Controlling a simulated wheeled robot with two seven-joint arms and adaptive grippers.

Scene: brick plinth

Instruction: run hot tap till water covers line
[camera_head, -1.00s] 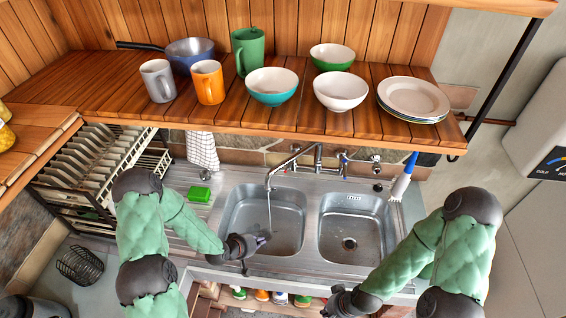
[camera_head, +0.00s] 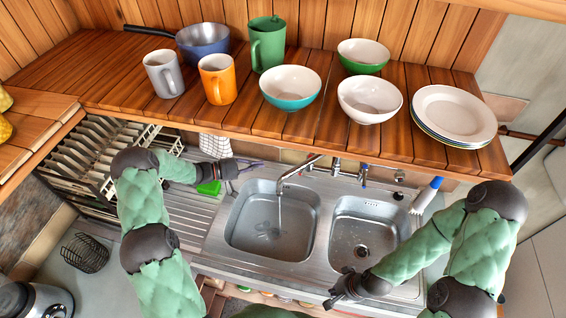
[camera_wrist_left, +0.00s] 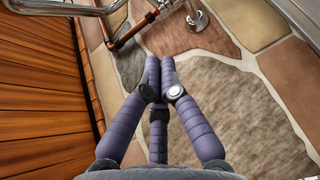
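The chrome tap (camera_head: 300,170) has its spout over the left basin (camera_head: 232,240). A thin stream of water (camera_head: 280,212) falls from it, and shallow water (camera_head: 268,230) shows in the basin. No line can be made out. Tap handles (camera_head: 363,172) sit on the wall behind the sink; which is hot I cannot tell. My left gripper (camera_head: 258,166) is left of the spout, near the back wall. In the left wrist view its fingers (camera_wrist_left: 160,62) are together and empty, facing stone and a copper pipe (camera_wrist_left: 133,28). My right gripper (camera_head: 338,290) is at the sink's front edge.
A wooden shelf (camera_head: 215,118) with mugs, bowls and plates (camera_head: 455,112) overhangs the sink's back. A green sponge (camera_head: 208,187), a towel (camera_head: 214,146) and a dish rack (camera_head: 85,165) are left. A brush (camera_head: 427,195) stands right. The right basin (camera_head: 375,235) is empty.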

